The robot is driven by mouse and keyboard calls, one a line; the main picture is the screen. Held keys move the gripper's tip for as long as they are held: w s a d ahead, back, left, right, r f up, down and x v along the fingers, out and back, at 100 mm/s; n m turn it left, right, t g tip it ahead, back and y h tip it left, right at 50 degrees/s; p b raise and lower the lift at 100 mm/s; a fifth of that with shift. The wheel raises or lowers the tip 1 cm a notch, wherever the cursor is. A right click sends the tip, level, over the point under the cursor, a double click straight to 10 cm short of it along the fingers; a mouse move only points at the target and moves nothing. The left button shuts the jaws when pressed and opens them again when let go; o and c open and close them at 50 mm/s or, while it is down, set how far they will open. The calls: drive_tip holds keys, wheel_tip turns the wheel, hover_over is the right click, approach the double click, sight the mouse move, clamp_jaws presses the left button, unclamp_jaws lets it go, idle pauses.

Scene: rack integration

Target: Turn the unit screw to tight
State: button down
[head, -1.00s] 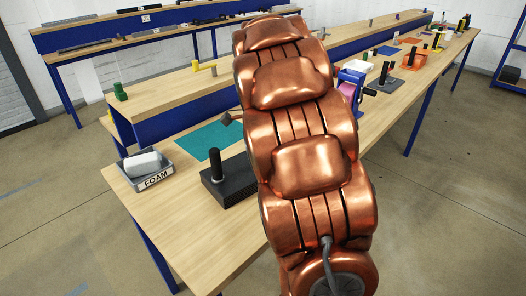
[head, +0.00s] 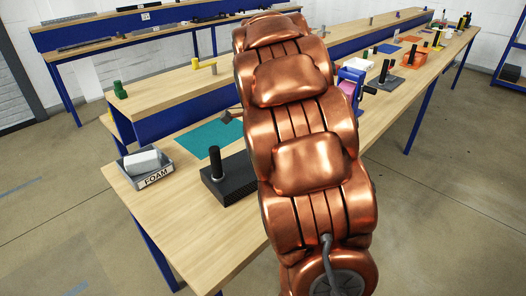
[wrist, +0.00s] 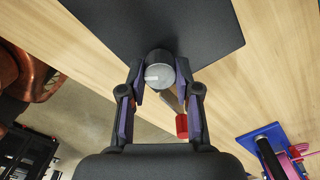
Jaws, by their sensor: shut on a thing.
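In the wrist view, the unit screw (wrist: 159,77) appears as a round grey knob with a dark rim and a short white mark on its face. It sits at the edge of a flat black unit (wrist: 150,25). My gripper (wrist: 160,69) has one finger on each side of the knob and is shut on it. The mark points toward the left in this view. In the head view my copper arm covers the middle, and the gripper and screw are hidden behind it.
A red cylinder (wrist: 182,126) shows beside the right finger. A blue fixture with pink parts (wrist: 272,150) is at lower right. In the head view, a foam tray (head: 157,178), a dark block with a post (head: 232,184) and a teal mat (head: 212,138) are on the bench.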

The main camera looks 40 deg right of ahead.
drive_tip(key=c, duration=0.8)
unclamp_jaws()
drive_tip(key=shift+r, duration=0.1)
wheel_tip(320, 180, up, 12)
